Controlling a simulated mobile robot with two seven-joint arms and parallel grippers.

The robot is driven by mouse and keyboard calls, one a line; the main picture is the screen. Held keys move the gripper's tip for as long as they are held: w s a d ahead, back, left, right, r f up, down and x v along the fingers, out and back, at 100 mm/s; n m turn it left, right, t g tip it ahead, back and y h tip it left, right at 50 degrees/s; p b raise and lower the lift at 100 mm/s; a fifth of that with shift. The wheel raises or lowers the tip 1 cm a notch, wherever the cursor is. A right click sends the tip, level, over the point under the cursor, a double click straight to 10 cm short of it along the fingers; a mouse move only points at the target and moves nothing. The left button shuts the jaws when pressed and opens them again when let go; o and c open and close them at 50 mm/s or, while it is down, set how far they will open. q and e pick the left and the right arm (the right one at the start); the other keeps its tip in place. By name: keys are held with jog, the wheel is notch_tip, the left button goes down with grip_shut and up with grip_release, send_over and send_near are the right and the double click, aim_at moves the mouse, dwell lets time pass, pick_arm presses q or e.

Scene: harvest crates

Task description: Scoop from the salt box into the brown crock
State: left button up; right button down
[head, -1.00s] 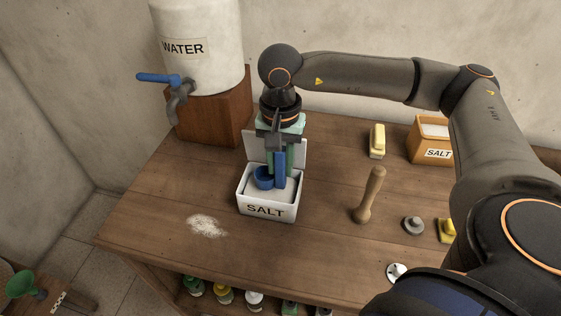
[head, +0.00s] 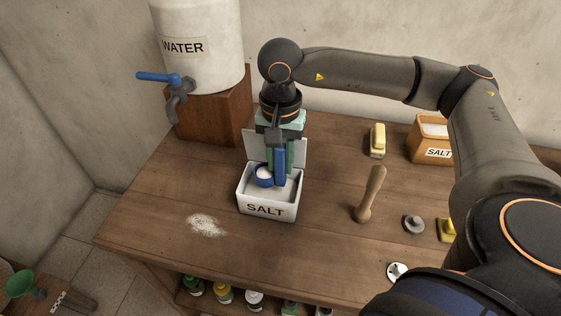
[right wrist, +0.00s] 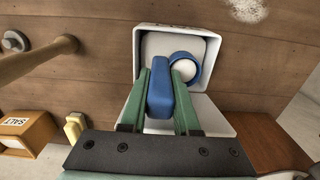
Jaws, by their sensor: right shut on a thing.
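The white salt box (head: 267,210), labelled SALT, stands open on the wooden table with its lid tipped up at the back. It also shows in the right wrist view (right wrist: 222,44). My right gripper (head: 280,168) is over the box, its green fingers shut on the handle of a blue scoop (head: 263,181). In the right wrist view the blue scoop (right wrist: 160,98) has white salt in its round cup, which is at or just above the salt in the box; I cannot tell if they touch. I see no brown crock. My left gripper is not in view.
A water tank (head: 205,50) with a blue-handled tap stands on a wooden block at back left. A wooden pestle (head: 370,194), a yellow block (head: 377,140) and an orange-brown SALT box (head: 431,141) are to the right. Spilled salt (head: 206,225) lies at front left.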

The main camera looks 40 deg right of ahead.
jog(key=shift+r+p, duration=1.45)
jog(key=shift+r, duration=1.2)
jog(key=shift+f, duration=0.1)
